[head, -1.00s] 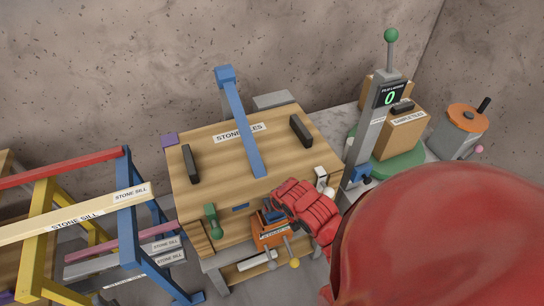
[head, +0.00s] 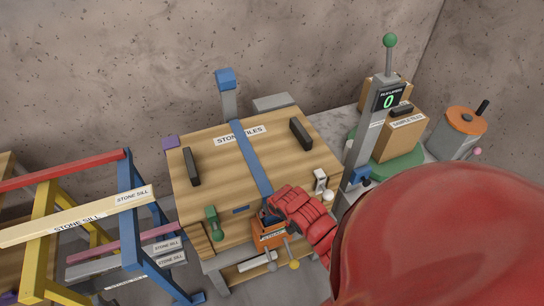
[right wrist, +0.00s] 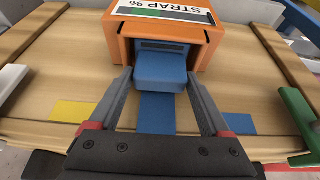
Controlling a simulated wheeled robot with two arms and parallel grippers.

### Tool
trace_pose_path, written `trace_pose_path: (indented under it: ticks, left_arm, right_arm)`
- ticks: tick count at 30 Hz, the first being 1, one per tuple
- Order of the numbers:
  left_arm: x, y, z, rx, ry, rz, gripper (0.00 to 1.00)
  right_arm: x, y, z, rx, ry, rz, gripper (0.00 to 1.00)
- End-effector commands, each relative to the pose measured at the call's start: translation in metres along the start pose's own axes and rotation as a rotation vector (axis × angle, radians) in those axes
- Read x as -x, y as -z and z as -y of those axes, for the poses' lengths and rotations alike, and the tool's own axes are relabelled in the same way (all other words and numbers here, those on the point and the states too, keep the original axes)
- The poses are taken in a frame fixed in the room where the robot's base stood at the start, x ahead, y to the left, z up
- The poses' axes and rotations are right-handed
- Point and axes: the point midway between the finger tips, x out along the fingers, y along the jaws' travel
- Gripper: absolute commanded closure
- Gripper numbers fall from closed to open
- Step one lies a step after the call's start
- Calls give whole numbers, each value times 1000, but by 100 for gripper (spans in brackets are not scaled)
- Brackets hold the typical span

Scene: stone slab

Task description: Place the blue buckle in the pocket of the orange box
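The orange box (head: 265,240) is on the front of the wooden crate, below the lid edge. In the right wrist view the orange box (right wrist: 205,48) has a label reading STRAP % and an open pocket facing my gripper. The blue buckle (right wrist: 160,72) is at the pocket mouth, its far part under the box's top. My right gripper (right wrist: 160,78) has one finger on each side of the buckle, seemingly touching it. A blue strap (head: 252,165) lies flat across the lid; it also shows behind the buckle in the wrist view (right wrist: 157,113). My left gripper is out of view.
The wooden crate (head: 205,140) has dark handles on its lid and a green lever (head: 212,222) left of the orange box. A blue-topped post (head: 227,90) stands behind it. Left are racks of stone sills; right, a column with a display reading 0 (head: 388,100).

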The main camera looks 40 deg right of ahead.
Motion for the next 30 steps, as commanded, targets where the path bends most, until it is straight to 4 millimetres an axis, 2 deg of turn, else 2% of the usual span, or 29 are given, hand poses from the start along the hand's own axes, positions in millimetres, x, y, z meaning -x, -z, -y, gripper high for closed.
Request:
trace_pose_path:
  ticks: [1,3,14,20,30]
  left_arm:
    - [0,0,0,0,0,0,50]
    - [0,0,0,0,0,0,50]
    - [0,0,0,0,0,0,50]
    - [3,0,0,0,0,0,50]
    - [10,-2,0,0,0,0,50]
  right_arm:
    - [0,0,0,0,0,0,8]
    - [0,0,0,0,0,0,0]
    - [8,2,0,0,2,-3,0]
    - [35,2,-1,1,-1,-6,0]
    - [95,2,0,0,0,-5,0]
